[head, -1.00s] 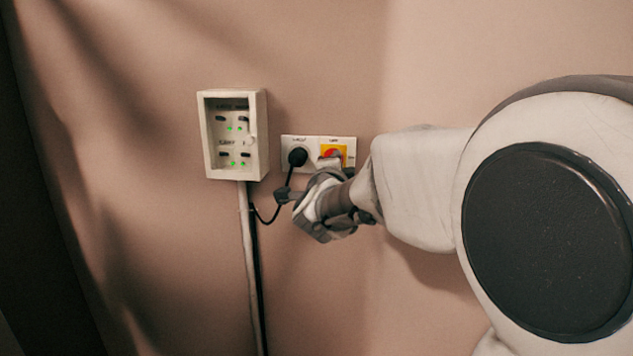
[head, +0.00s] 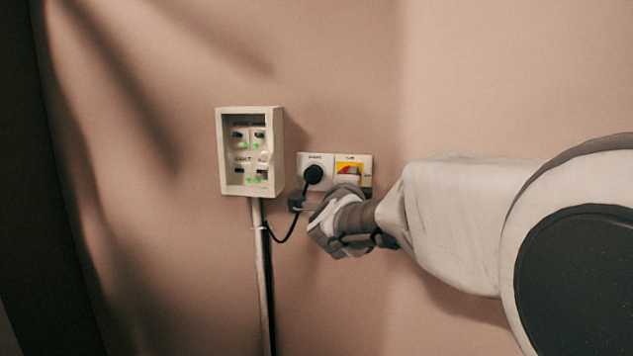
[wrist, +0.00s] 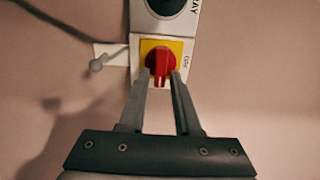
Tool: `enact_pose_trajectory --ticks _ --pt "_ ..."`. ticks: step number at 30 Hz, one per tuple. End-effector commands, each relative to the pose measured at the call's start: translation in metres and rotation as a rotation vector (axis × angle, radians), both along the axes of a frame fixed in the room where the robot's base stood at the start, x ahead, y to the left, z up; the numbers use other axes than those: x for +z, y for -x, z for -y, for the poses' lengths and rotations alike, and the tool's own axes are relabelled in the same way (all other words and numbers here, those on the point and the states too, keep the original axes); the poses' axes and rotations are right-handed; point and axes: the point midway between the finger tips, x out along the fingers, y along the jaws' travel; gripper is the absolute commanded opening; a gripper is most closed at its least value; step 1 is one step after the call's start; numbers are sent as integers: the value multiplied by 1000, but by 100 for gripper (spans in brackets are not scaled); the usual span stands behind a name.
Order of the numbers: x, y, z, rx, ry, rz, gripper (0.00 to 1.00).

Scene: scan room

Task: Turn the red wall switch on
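The red switch (head: 345,170) is a rotary knob on a yellow square at the right end of a white wall plate. In the wrist view the red knob (wrist: 160,64) has its grip pointing down, towards my gripper. My gripper (wrist: 162,78) is open, with its two fingertips just below the knob's round part, one on each side of the grip. I cannot tell whether they touch it. In the head view my gripper (head: 346,186) is at the plate's lower edge and hides the lower part of the switch.
A black plug (head: 313,175) with a hanging cable sits on the plate's left half. A white box (head: 221,160) with green lights is further left, above a vertical conduit (head: 261,275). The wall right of the plate is bare.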

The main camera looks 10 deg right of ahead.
Motion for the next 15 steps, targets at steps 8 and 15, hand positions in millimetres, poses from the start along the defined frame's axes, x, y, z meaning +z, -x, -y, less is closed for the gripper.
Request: enact_pose_trajectory --ticks 8,15 --pt "0 0 0 0 2 -1 48" --pt "1 11 -4 1 0 0 48"
